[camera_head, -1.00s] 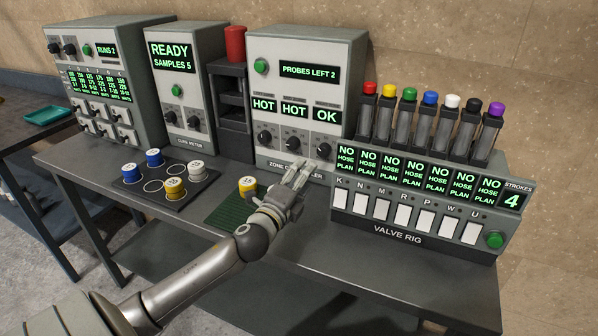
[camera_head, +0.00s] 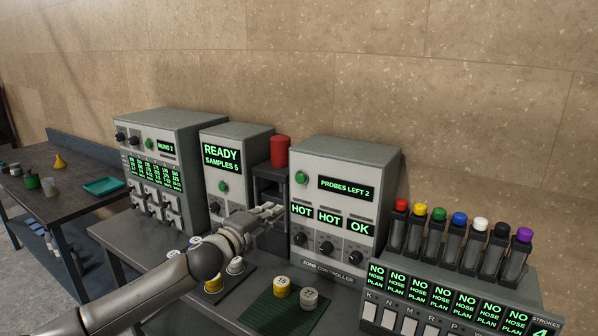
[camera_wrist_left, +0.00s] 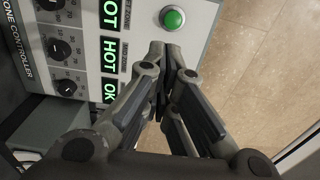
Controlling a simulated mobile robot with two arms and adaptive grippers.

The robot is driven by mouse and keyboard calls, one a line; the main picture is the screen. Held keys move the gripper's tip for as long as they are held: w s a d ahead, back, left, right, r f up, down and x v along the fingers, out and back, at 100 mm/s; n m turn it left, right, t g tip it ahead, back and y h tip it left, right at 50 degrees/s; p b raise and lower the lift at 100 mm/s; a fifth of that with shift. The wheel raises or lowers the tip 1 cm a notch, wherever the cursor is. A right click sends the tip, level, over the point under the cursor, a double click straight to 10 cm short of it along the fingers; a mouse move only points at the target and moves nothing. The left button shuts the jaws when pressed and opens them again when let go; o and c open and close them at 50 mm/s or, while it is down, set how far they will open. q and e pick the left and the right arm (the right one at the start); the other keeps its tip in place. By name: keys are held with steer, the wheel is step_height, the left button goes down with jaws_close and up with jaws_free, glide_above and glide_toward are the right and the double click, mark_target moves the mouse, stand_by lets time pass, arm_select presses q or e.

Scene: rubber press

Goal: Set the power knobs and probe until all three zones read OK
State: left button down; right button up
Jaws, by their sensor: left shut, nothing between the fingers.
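The zone controller (camera_head: 347,165) is a grey box. Its screen (camera_head: 346,189) reads PROBES LEFT 2. Below, the zone displays read HOT (camera_head: 301,210), HOT (camera_head: 329,218) and OK (camera_head: 360,228), left to right. Three black knobs sit under them: left (camera_head: 300,239), middle (camera_head: 327,248) and right (camera_head: 354,257). A green button (camera_head: 302,179) is at the upper left of its face; it also shows in the left wrist view (camera_wrist_left: 173,18). My left gripper (camera_head: 280,209) is shut and empty, left of the controller's face and touching nothing visible. My right gripper is not in view.
The valve rig (camera_head: 450,300) with coloured-cap tubes stands at the right. The cure meter (camera_head: 232,160) reads READY, SAMPLES 5. A red cylinder (camera_head: 280,151) sits on a dark stand. Sample pucks (camera_head: 282,287) lie on a green mat (camera_head: 262,312) in front of the controller.

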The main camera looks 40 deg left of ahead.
arm_select(q)
steer(key=shift+a+r, duration=0.15)
steer(key=shift+r, duration=0.8)
glide_toward(304, 180)
steer(key=shift+p+x, duration=1.4)
steer(key=shift+x, duration=1.1)
steer(key=shift+p+x, duration=0.5)
steer(key=shift+x, duration=0.6)
